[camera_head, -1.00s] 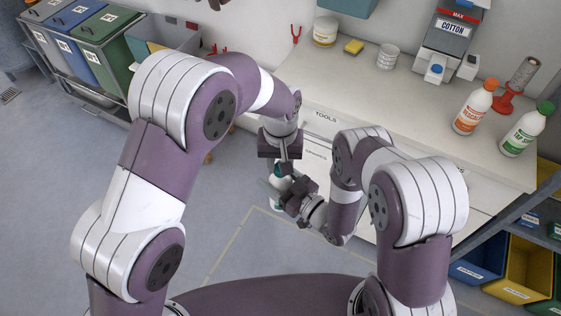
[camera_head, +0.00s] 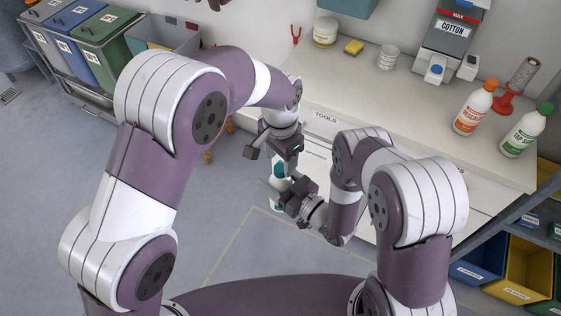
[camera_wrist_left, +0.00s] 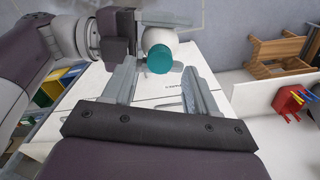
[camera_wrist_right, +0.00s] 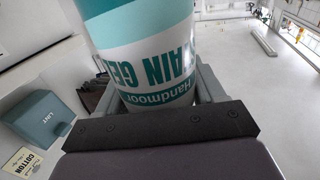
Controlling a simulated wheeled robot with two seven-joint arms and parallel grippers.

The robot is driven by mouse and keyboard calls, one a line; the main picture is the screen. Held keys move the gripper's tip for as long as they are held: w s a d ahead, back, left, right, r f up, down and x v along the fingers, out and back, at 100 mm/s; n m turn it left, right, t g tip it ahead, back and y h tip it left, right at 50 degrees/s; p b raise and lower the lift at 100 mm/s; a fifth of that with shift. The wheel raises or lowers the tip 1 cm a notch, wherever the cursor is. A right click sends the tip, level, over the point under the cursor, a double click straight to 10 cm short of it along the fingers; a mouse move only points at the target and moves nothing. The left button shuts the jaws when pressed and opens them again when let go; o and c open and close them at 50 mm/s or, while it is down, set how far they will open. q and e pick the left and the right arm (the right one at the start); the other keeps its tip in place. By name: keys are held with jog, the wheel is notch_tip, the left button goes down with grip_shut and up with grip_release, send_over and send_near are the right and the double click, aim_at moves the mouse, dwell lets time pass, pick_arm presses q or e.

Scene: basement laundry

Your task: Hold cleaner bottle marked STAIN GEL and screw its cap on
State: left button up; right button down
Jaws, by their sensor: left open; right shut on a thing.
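The STAIN GEL bottle, white and teal, has its label upside down in the right wrist view (camera_wrist_right: 150,60). In the head view the bottle (camera_head: 276,184) is partly hidden by my grippers. My right gripper (camera_head: 286,192) is shut around its body. The teal cap (camera_wrist_left: 160,59) sits at the bottle's top; I cannot tell how tightly. My left gripper (camera_head: 272,160) is open, its fingers spread close to the cap. In the left wrist view the cap shows between and just beyond the fingertips, with no finger visibly touching it.
The white counter (camera_head: 420,120) behind holds an orange-labelled bottle (camera_head: 472,108), a green-capped bottle (camera_head: 525,132), a yellow sponge (camera_head: 353,47) and a detergent dispenser (camera_head: 445,50). Drawers lie just behind my grippers. Coloured bins (camera_head: 515,270) stand at right.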

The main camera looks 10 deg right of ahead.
pick_arm(q)
jog(key=shift+r, duration=0.95)
jog(key=shift+r, duration=0.2)
jog(key=shift+c, duration=0.4)
notch_tip(320, 180, up, 3)
jog(key=n, duration=0.4)
send_over(282, 185)
jog(key=w, duration=0.2)
jog(key=shift+w+a+f, duration=0.1)
jog(key=shift+f, duration=3.9)
